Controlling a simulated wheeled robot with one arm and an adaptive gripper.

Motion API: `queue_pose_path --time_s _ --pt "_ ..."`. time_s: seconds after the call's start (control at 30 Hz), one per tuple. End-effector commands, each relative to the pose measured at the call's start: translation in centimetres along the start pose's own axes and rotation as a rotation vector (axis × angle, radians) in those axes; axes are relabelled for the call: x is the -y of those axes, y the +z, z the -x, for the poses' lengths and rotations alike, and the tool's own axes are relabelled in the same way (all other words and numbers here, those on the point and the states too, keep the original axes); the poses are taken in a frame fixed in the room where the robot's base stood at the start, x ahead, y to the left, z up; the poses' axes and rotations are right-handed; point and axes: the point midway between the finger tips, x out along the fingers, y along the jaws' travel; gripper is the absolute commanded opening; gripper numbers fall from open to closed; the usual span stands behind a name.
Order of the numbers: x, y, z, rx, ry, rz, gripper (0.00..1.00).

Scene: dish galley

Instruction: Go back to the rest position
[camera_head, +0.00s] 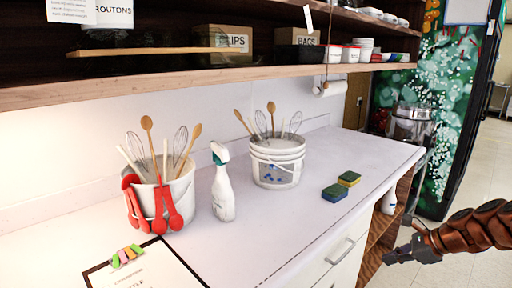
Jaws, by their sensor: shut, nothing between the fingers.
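My gripper (397,256) is at the lower right, in front of the counter's right end, past its front edge. It is small and grey in the picture, at the end of my brown arm, and points left. It is shut and holds nothing. It is apart from the things on the counter. The fingertips are small in this view.
The white counter (300,215) holds two utensil buckets (181,192) (277,172), a spray bottle (222,190) and two sponges (334,192) (349,178). A shelf (200,82) overhangs it. Open shelving (378,226) lies under its right end. Free floor (478,190) shows at right.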

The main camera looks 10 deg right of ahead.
Motion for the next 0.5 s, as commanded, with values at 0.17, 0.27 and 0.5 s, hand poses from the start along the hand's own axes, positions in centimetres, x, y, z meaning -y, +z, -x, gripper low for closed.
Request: queue_pose_path --time_s 0.17,0.27,0.5 --pt "-3.1 5.9 -0.7 -0.016 0.087 0.223 0.0" --pt "-6.1 9.9 -1.2 -0.028 0.159 0.4 0.0" --pt "-14.9 16.5 -1.3 -0.068 0.346 0.834 0.0"
